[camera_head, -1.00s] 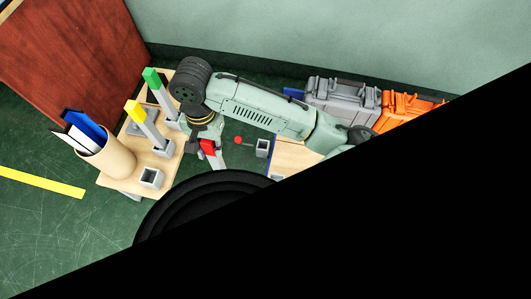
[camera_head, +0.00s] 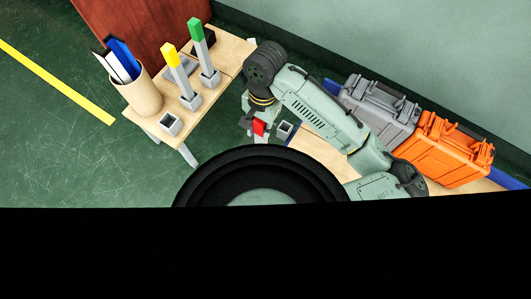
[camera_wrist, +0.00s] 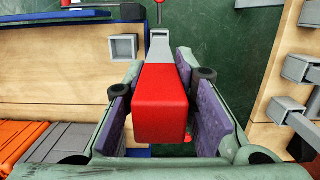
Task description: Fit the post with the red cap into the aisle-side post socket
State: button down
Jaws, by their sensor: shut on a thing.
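My gripper (camera_wrist: 166,105) is shut on the post with the red cap (camera_wrist: 160,95). The cap sits between the two purple pads, and the grey shaft (camera_wrist: 159,48) extends away from the camera. In the head view the red cap (camera_head: 260,127) shows beneath my wrist, partly hidden. An empty square grey socket (camera_head: 170,124) stands at the near corner of the small wooden table. Another open grey socket (camera_head: 285,129) is on the wooden surface just right of the post; it also shows in the wrist view (camera_wrist: 123,47). The post is apart from both. I cannot tell which is aisle-side.
Yellow-capped (camera_head: 175,65) and green-capped (camera_head: 200,45) posts stand in sockets on the small table (camera_head: 150,122). A tan holder (camera_head: 143,93) with folders is at its left end. Grey (camera_head: 377,102) and orange (camera_head: 442,147) cases lie right of my arm. Black covers the lower head view.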

notch_tip(320, 180, down, 9)
jog(key=shift+b, duration=0.35)
jog(key=shift+f, duration=0.1)
jog(key=shift+f, duration=0.1)
jog(key=c, duration=1.3)
grip_release()
